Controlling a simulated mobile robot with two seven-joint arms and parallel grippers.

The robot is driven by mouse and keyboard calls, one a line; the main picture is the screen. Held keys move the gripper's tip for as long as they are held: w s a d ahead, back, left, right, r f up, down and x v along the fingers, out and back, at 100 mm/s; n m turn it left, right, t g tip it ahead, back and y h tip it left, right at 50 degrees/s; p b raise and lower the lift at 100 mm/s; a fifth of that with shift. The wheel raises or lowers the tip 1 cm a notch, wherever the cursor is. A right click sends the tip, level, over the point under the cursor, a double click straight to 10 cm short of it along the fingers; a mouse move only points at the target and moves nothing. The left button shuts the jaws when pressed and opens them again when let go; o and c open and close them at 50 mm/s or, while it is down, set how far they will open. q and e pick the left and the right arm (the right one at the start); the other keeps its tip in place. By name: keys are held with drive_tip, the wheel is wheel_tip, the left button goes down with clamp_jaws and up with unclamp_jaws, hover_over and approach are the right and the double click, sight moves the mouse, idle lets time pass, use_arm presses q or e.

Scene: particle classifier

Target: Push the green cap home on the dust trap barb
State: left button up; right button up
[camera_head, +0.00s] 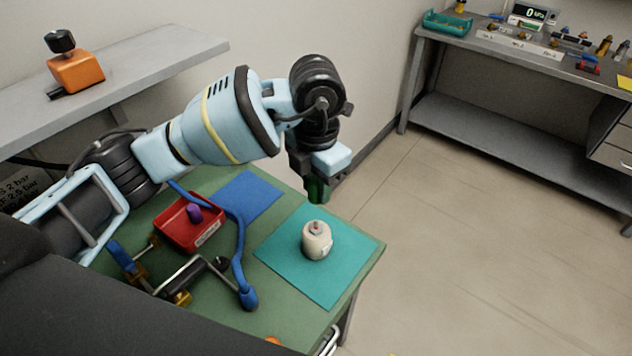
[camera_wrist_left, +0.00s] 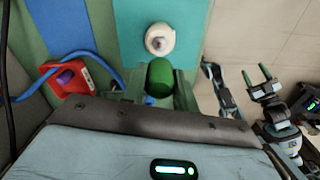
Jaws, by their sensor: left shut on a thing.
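The dust trap (camera_head: 317,241) is a small cream cylinder with a short barb on top, standing upright on a teal mat (camera_head: 290,277). In the left wrist view the dust trap (camera_wrist_left: 160,39) is just beyond my fingers. My left gripper (camera_head: 315,184) points down, shut on the green cap (camera_head: 318,192). The cap (camera_wrist_left: 159,77) shows between the fingers in the left wrist view. The cap is above the mat, apart from the barb. My right gripper (camera_wrist_left: 258,80) shows at the right of the left wrist view, its green-tipped fingers apart and empty.
A red tray (camera_head: 181,237) holding a purple piece (camera_head: 194,212) sits on the green bench. A blue hose (camera_head: 238,250) and a clamp with a bar handle (camera_head: 190,275) lie left of the mat. A shelf (camera_head: 135,65) with an orange block (camera_head: 76,71) is behind my arm.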

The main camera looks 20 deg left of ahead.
sight(317, 204)
use_arm(q)
drive_tip(key=shift+r, duration=0.15)
drive_tip(key=shift+r+n+p, duration=0.2)
drive_tip(key=shift+n+p, duration=0.45)
drive_tip(key=shift+n, duration=0.05)
wheel_tip(317, 204, down, 2)
drive_tip(key=shift+f, duration=0.1)
drive_tip(key=shift+f+b, duration=0.55)
drive_tip(key=shift+f, duration=1.55)
use_arm(e)
drive_tip(key=shift+f, duration=0.1)
drive_tip(key=shift+d+r, duration=0.1)
drive_tip(key=shift+r, duration=0.1)
drive_tip(key=shift+w+r, duration=0.15)
drive_tip(key=shift+w, duration=0.05)
drive_tip(key=shift+a, duration=0.2)
drive_tip(key=shift+w+r, duration=0.25)
drive_tip(key=shift+r, duration=0.05)
